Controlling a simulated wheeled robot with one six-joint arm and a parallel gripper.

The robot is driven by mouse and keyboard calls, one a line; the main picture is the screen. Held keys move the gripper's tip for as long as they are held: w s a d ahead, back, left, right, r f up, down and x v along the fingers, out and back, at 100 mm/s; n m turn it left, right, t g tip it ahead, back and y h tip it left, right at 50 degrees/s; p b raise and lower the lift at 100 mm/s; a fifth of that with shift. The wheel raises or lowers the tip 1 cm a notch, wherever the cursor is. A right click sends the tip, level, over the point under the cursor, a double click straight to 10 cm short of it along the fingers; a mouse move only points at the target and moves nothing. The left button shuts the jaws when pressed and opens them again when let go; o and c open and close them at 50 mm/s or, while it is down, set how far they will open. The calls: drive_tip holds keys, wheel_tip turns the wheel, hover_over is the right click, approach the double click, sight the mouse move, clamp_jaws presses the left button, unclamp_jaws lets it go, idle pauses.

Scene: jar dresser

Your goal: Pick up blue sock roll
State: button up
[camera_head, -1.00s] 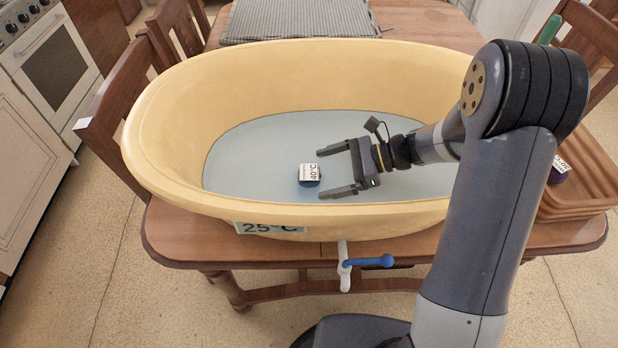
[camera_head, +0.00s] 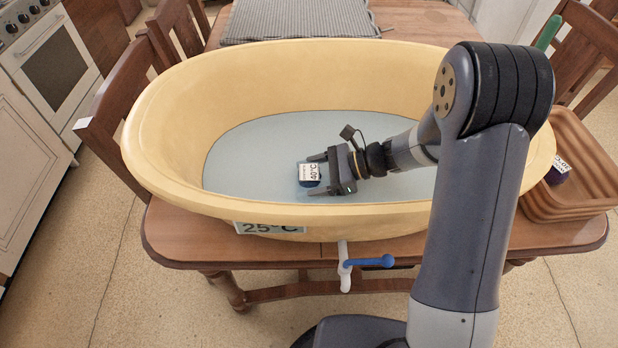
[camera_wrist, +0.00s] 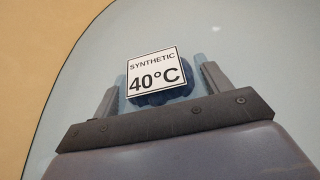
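The blue sock roll (camera_head: 309,183) lies on the pale blue bottom of the yellow tub. A white tag reading "SYNTHETIC 40°C" covers most of its top. In the wrist view the roll (camera_wrist: 160,101) shows dark blue around the tag, between my two fingers. My gripper (camera_head: 310,174) reaches in from the right, low in the tub. Its fingers are spread on either side of the roll, and it looks open. Narrow gaps seem to show beside the roll, but I cannot tell whether a finger touches it.
The yellow tub (camera_head: 165,130), labelled 25°C, stands on a wooden table (camera_head: 185,235) with a tap at its front. A brown tray (camera_head: 590,200) at the right holds another dark, tagged roll (camera_head: 557,174). A folded grey cloth (camera_head: 295,20) lies behind. The tub's left side is free.

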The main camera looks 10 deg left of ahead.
sight(309, 172)
drive_tip(key=c, duration=0.4)
wheel_tip(309, 172, up, 10)
drive_tip(key=shift+p, duration=0.75)
